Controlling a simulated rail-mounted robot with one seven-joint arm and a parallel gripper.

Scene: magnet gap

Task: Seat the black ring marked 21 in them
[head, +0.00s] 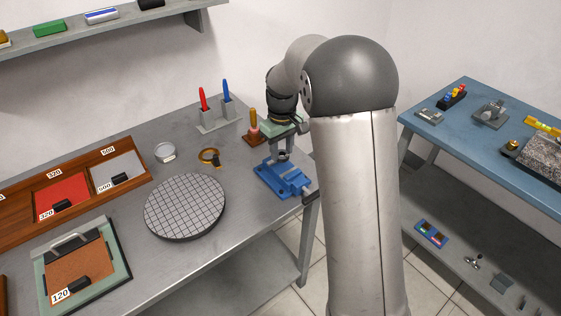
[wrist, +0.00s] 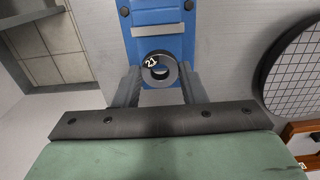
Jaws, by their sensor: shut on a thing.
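The black ring marked 21 (wrist: 158,75) is a dark, short cylinder with a hole and a white "21" label. My gripper (wrist: 159,80) is shut on it, one finger on each side. The blue vise (wrist: 160,14) lies beyond and under the ring, with a pale jaw bar (wrist: 158,28) across it. In the head view my gripper (head: 284,151) holds the ring directly over the blue vise (head: 292,184) near the bench's right edge. The ring's height above the vise and the near jaw are hard to tell.
A round gridded plate (head: 185,205) lies left of the vise. A brass loupe (head: 209,155), a wooden-handled tool (head: 253,125) and a grey holder with red and blue pens (head: 218,120) stand nearby. The bench ends just right of the vise.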

